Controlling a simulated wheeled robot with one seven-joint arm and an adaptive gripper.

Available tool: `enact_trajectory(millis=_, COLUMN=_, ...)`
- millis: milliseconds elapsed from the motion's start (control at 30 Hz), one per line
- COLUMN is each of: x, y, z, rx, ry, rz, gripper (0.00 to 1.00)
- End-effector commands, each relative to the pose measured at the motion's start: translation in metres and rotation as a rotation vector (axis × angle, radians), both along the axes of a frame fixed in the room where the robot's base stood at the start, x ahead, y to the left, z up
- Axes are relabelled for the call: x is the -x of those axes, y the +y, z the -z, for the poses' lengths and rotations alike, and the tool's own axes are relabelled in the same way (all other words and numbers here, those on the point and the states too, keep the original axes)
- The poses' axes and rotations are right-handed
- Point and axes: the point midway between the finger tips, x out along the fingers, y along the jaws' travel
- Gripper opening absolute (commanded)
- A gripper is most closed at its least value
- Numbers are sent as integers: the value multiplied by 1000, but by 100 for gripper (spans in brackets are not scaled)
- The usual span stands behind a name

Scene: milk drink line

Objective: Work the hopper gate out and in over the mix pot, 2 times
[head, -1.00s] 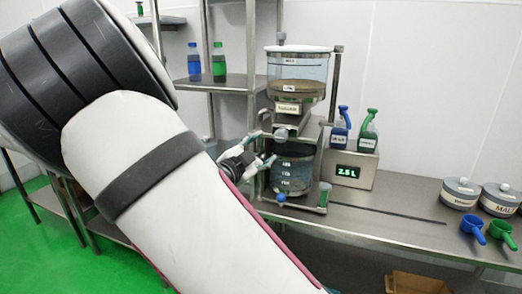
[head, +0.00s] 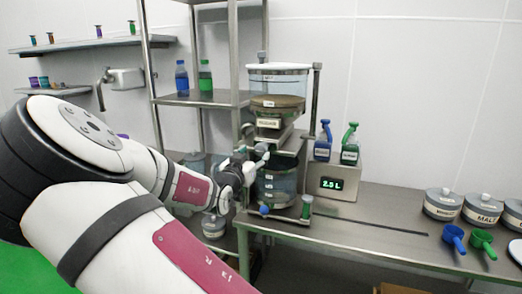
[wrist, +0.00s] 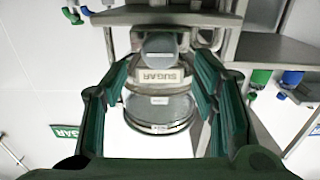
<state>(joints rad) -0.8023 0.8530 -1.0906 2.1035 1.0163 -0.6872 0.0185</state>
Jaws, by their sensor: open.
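The clear hopper (head: 277,85) with a white lid and brown contents stands on a steel frame at the shelf's right. Its gate (head: 275,133) is below the label, with a grey round knob (head: 262,147) at the front. The clear mix pot (head: 277,183) stands under it. My gripper (head: 256,145) is open in front of the gate. In the wrist view, its green-padded fingers (wrist: 162,62) flank the knob (wrist: 160,45) with gaps on both sides. A SUGAR label (wrist: 160,76) shows beyond. How far the gate stands out is unclear.
Lidded tubs (head: 442,204) and blue and green scoops (head: 454,237) lie farther right. The shelf (head: 205,98) holds two bottles at the left. The counter front has free room.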

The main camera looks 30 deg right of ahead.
Motion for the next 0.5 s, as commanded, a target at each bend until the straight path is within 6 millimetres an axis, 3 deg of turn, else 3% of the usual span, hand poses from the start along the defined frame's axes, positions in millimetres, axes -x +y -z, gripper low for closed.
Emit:
enact_trajectory(millis=200, x=-24, y=-33, z=0, rx=0, ry=0, rz=2, gripper=54)
enact_trajectory(millis=500, x=-40, y=-51, z=0, rx=-1, ry=-2, rz=0, gripper=54)
